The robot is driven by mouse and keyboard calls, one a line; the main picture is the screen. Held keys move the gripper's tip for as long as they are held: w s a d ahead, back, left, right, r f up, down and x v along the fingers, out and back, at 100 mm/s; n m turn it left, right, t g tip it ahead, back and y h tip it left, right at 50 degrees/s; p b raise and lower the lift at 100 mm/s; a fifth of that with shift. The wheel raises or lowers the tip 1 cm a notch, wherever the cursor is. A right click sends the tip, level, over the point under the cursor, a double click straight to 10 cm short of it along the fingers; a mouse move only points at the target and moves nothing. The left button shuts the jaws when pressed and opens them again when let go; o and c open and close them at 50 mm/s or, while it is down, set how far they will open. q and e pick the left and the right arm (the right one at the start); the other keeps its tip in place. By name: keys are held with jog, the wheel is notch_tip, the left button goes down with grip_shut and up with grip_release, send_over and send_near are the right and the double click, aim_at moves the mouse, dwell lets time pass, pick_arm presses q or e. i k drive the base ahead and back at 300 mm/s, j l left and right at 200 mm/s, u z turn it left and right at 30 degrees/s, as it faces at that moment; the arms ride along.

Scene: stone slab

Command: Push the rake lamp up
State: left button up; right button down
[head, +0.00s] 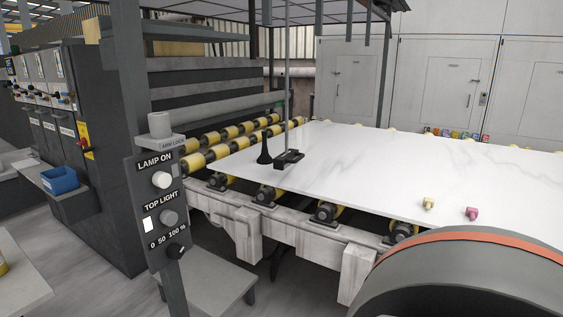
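The rake lamp is not labelled. A black block-like fixture (288,158) at the slab's near left edge, below a thin vertical pole (287,80), may be it; I cannot tell for sure. A black tapered piece (264,152) stands upright just left of it. The white veined stone slab (400,170) lies on the roller bed. A control post (160,205) at the left front carries a knob marked arm lock, a white lamp-on button (161,180), a grey top-light button (168,217) and a dial (176,251). Neither gripper is in view.
Yellow rollers (225,135) run along the slab's left side. A yellow piece (428,203) and a pink piece (472,213) sit on the slab. A blue bin (60,180) is at the left. A large grey rounded shape with an orange band fills the lower right.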

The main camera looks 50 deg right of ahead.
aim_at(283, 161)
jog(key=z, duration=1.8)
jog(key=i+l+z, duration=0.1)
jog(key=i+z, duration=0.25)
jog(key=i, duration=1.7)
